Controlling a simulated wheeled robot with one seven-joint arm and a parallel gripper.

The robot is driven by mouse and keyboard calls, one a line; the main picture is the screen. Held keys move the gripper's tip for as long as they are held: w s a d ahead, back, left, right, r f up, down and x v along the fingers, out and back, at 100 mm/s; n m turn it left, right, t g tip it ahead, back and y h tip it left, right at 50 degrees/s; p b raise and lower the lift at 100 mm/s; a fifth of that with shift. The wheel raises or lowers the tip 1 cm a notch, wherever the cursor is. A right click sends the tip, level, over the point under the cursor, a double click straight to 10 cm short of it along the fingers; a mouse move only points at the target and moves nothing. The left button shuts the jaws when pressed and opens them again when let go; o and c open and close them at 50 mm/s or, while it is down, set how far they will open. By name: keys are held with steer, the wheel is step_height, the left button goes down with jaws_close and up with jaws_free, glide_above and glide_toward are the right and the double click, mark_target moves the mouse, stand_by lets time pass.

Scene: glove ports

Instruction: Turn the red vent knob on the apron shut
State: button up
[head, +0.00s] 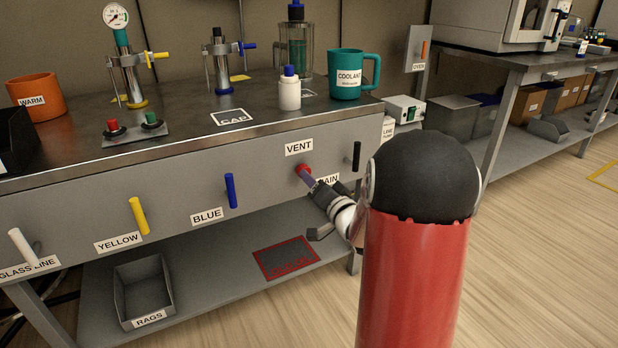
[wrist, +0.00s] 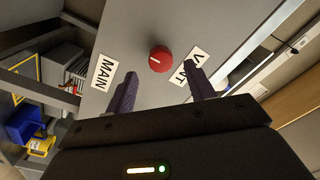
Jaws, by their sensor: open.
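The red vent knob (head: 302,168) sits on the grey apron (head: 262,196) below the VENT label (head: 299,147). In the wrist view the knob (wrist: 159,58) is round with a short white mark on its face. My gripper (wrist: 160,70) is open, with one dark finger to each side of the knob's line and the knob just beyond the fingertips. It does not appear to grip the knob. In the head view my gripper (head: 312,181) is close in front of the knob, and its fingers partly overlap there. The right finger covers part of the VENT label in the wrist view.
A MAIN label (wrist: 103,72) is beside the knob, with a black handle (head: 356,156) above right. Blue (head: 230,190), yellow (head: 138,215) and white (head: 24,247) handles stick out further left. A teal mug (head: 345,75) and a white bottle (head: 289,92) stand on the bench above.

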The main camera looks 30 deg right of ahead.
steer(key=shift+s+f, duration=0.1)
steer(key=shift+s, duration=1.7)
steer(key=s+a+r+n+g+h+p, duration=0.3)
steer(key=s+a+r+g+h+p, duration=0.1)
steer(key=s+a+r+g, duration=0.25)
steer(key=s+a+n+g+y+p, duration=0.1)
steer(key=s+a+n+g, duration=0.2)
steer(key=s+a, duration=0.3)
steer(key=s+a+r+n+g+y+p, duration=0.1)
steer(key=s+a, duration=0.4)
steer(key=s, duration=0.9)
steer(key=shift+s+a+r+n+g+y+p, duration=0.2)
steer(key=shift+a+n+g+y+p, duration=0.2)
steer(key=shift+n+g+y, duration=0.5)
